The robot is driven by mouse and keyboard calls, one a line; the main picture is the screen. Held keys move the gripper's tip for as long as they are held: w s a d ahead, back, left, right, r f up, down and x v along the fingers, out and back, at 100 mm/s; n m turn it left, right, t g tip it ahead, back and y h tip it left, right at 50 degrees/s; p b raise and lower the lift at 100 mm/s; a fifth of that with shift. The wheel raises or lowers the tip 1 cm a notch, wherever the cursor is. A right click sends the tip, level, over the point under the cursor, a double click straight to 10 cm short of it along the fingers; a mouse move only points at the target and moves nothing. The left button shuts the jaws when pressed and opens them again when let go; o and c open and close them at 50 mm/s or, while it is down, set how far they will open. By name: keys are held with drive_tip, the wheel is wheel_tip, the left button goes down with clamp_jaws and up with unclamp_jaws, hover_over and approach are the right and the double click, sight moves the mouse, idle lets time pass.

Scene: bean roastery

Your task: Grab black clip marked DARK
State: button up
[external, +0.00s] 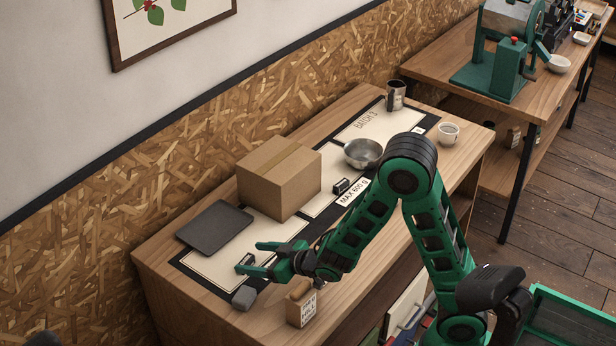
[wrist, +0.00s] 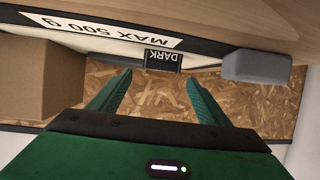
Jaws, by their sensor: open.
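The black clip marked DARK (wrist: 162,61) shows in the wrist view just beyond my fingertips, roughly centred between them. Its white lettering appears upside down. In the external view the small black clip (external: 246,260) is at the near end of the dark-edged mat (external: 205,281), by the tips of my fingers. My gripper (external: 250,257) is open with nothing held. In the wrist view both green fingers of the gripper (wrist: 158,79) are spread apart. A second black clip (external: 341,186) sits further along the mat; its marking is too small to read.
A cardboard box (external: 279,180) and a dark flat slab (external: 214,228) lie beyond my gripper. A grey block (external: 244,298) and a small labelled wooden box (external: 301,304) are at the near side. A metal bowl (external: 363,153), white cup (external: 448,134) and mug (external: 396,96) stand further back.

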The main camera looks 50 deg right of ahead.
sight(243, 259)
drive_tip(key=shift+f, duration=0.4)
drive_tip(key=x, duration=0.5)
drive_tip(key=shift+c, duration=0.3)
drive_tip(key=c, duration=1)
drive_tip(key=shift+r, duration=0.1)
drive_tip(key=shift+c, duration=0.2)
